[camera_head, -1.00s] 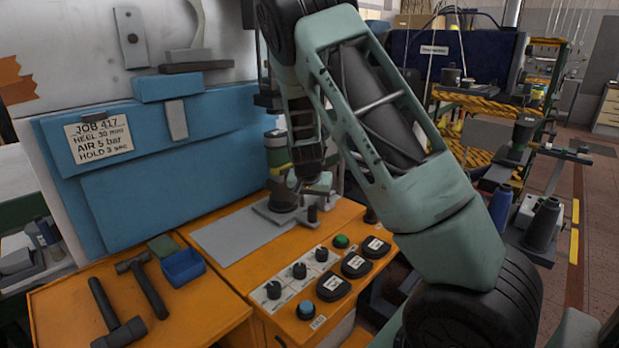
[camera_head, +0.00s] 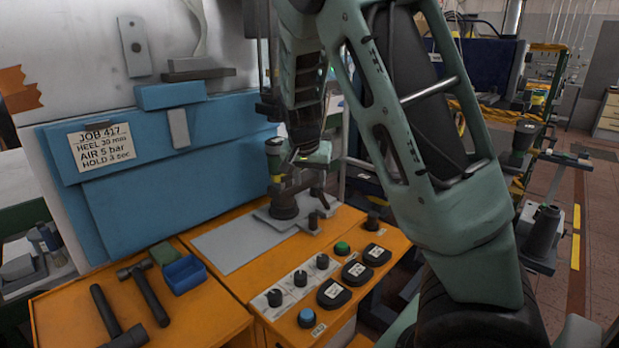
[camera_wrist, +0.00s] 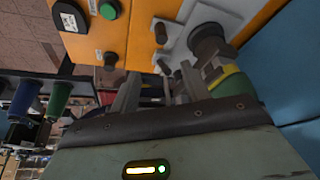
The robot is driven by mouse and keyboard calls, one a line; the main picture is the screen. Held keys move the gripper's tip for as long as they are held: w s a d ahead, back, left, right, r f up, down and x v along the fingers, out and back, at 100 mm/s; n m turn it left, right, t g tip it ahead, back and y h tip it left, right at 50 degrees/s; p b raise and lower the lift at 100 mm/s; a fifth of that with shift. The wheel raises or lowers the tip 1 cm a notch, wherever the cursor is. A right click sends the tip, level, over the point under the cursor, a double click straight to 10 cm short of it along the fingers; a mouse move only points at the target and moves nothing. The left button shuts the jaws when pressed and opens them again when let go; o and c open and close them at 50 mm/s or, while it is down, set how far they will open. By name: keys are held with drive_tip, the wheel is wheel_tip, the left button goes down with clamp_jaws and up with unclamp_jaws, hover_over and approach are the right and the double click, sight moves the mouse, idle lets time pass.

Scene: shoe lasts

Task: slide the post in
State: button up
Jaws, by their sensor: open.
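A dark round post-like piece (camera_head: 284,207) stands on a grey base plate (camera_head: 262,217) on the orange bench. In the wrist view the dark piece (camera_wrist: 207,42) sits on the grey plate (camera_wrist: 178,50) at the upper right, beyond the fingers. A small dark peg (camera_head: 313,221) stands beside it. My gripper (camera_wrist: 158,85) is open, with nothing clearly seen between its fingers. In the head view my gripper hangs just above and right of the dark piece, its fingers partly lost against dark parts. I cannot tell for sure which piece is the post.
A green-topped, yellow-banded part (camera_head: 275,162) stands close behind the dark piece. Knobs and buttons (camera_head: 342,247) line the bench front. A blue bin (camera_head: 184,274) and hammers (camera_head: 149,294) lie at left. A blue panel (camera_head: 170,180) rises behind.

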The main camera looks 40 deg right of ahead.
idle(0.3)
drive_tip(key=s+a+f+n+g+y, duration=0.15)
drive_tip(key=s+a+n, duration=0.3)
drive_tip(key=a, duration=0.85)
drive_tip(key=s+a+n+t+y, duration=0.1)
drive_tip(key=s+a+n+y, duration=0.3)
drive_tip(key=a, duration=0.9)
drive_tip(key=s+a+n+g, duration=0.1)
drive_tip(key=s+a+n, duration=0.4)
drive_tip(key=s, duration=0.4)
drive_tip(key=s+a+n+g, duration=0.1)
drive_tip(key=s+a+n, duration=0.5)
drive_tip(key=s, duration=0.3)
drive_tip(key=shift+s+r+h, duration=0.25)
drive_tip(key=shift+r+h, duration=0.15)
drive_tip(key=shift+h, duration=0.05)
